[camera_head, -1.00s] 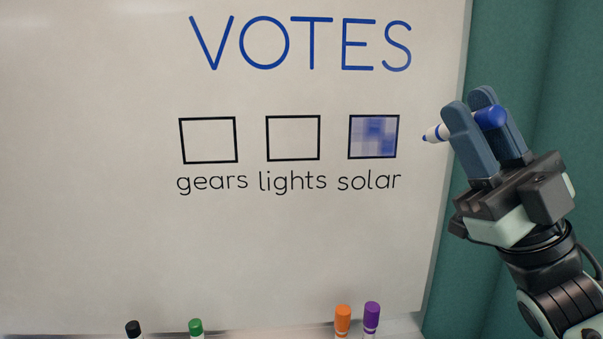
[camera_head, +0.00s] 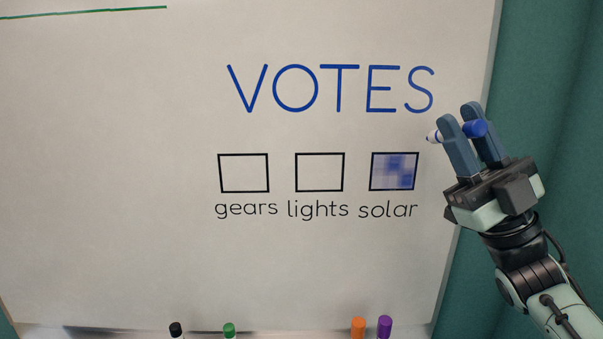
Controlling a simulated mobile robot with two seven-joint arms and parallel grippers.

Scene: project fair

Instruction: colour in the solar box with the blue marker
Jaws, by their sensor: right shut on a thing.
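The solar box (camera_head: 394,172) is the rightmost of three black-outlined boxes on the whiteboard (camera_head: 120,200). It is filled with patchy blue, deeper in some parts and pale in others. My right gripper (camera_head: 472,128) is shut on the blue marker (camera_head: 434,137), up and to the right of the solar box. The marker's white body and tip end point left; its blue end shows between and behind the fingers. The marker appears clear of the solar box. My left gripper is not in view.
The gears box (camera_head: 244,173) and lights box (camera_head: 320,172) are empty. Black (camera_head: 176,329), green (camera_head: 229,330), orange (camera_head: 358,327) and purple (camera_head: 385,326) markers stand along the board's lower edge. A teal curtain (camera_head: 555,90) hangs at the right.

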